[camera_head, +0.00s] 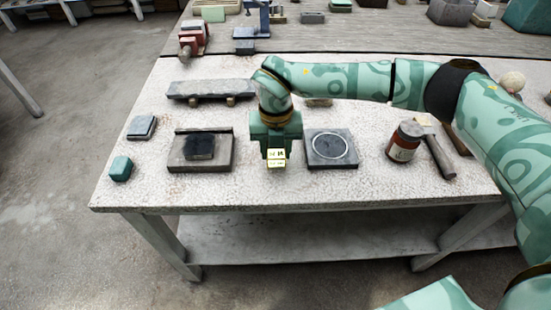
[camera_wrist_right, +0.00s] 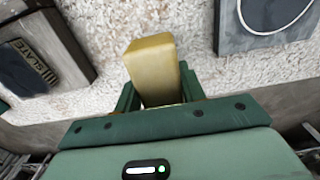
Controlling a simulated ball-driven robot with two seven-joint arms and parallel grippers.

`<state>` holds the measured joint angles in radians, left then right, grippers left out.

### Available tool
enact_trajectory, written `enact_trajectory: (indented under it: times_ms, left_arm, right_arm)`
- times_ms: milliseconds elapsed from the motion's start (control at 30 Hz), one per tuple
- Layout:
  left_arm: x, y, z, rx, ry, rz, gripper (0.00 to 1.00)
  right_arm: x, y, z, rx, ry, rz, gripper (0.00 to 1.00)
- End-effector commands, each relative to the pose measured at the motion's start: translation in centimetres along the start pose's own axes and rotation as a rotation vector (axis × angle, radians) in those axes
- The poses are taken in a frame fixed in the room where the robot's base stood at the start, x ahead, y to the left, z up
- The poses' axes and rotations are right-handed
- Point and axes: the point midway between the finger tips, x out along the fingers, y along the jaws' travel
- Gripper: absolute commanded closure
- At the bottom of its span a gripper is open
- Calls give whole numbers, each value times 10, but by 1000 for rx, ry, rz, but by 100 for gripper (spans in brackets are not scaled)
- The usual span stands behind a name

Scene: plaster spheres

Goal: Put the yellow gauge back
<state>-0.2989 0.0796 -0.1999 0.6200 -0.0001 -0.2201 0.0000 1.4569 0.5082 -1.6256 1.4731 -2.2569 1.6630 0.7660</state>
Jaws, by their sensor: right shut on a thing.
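The yellow gauge (camera_head: 276,158) is a small pale yellow block with dark marks on its face. My right gripper (camera_head: 275,146) is shut on it, between the two flat stands near the front of the table. In the right wrist view the gauge (camera_wrist_right: 152,65) sticks out from between the fingers of the gripper (camera_wrist_right: 158,95), with pale speckled tabletop behind it. I cannot tell how high it is above the table. My left gripper is not in view.
Left of the gauge is a grey stand with a dark block (camera_head: 199,147); right is a dark plate with a white ring (camera_head: 331,149). A slate bar (camera_head: 210,89) lies behind. A brown jar (camera_head: 405,142) and a hammer (camera_head: 438,156) are right, a teal block (camera_head: 121,168) left.

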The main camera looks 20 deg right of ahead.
Motion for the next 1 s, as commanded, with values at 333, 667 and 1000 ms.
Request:
enact_trajectory:
  times_ms: [333,667,1000]
  left_arm:
    - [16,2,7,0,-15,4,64]
    - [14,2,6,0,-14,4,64]
    - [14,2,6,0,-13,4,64]
  right_arm:
    - [41,-1,8,0,1,0,78]
    - [42,-1,7,0,0,0,78]
    - [42,-1,7,0,0,0,38]
